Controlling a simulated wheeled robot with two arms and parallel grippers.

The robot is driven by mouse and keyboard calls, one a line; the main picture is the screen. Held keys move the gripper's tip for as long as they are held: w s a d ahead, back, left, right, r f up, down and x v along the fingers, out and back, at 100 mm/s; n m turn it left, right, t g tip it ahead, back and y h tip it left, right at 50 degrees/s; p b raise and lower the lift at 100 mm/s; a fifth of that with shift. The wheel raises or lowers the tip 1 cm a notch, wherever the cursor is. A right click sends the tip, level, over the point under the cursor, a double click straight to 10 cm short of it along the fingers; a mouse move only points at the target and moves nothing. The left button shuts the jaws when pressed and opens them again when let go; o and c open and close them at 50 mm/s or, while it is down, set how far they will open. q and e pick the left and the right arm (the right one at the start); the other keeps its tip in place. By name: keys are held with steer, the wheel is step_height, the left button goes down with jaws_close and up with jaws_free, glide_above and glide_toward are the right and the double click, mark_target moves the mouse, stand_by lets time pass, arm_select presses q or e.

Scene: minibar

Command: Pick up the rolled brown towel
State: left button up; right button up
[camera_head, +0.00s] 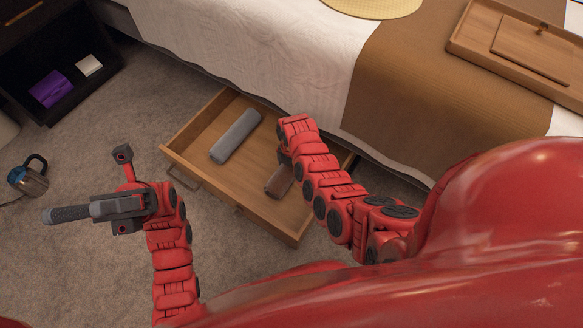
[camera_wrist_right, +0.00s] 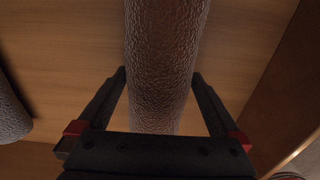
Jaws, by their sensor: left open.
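The rolled brown towel (camera_head: 279,181) lies in the open wooden drawer, partly hidden by my right arm in the head view. In the right wrist view the towel (camera_wrist_right: 165,60) runs lengthwise up the middle. My right gripper (camera_wrist_right: 160,75) is over the towel, one finger on each side, with the tips very close to its sides. Whether they press on it cannot be told. In the head view the right gripper's fingers are hidden. My left gripper (camera_head: 60,213) is open and empty, above the carpet left of the drawer, pointing left and seen edge-on.
A rolled grey towel (camera_head: 236,136) lies in the drawer (camera_head: 192,146), left of the brown one. The bed (camera_head: 262,38) stands behind, with a wooden tray (camera_head: 466,42) on it.

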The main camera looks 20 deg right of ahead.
steer(key=c, duration=1.2)
steer(key=shift+o, duration=0.2)
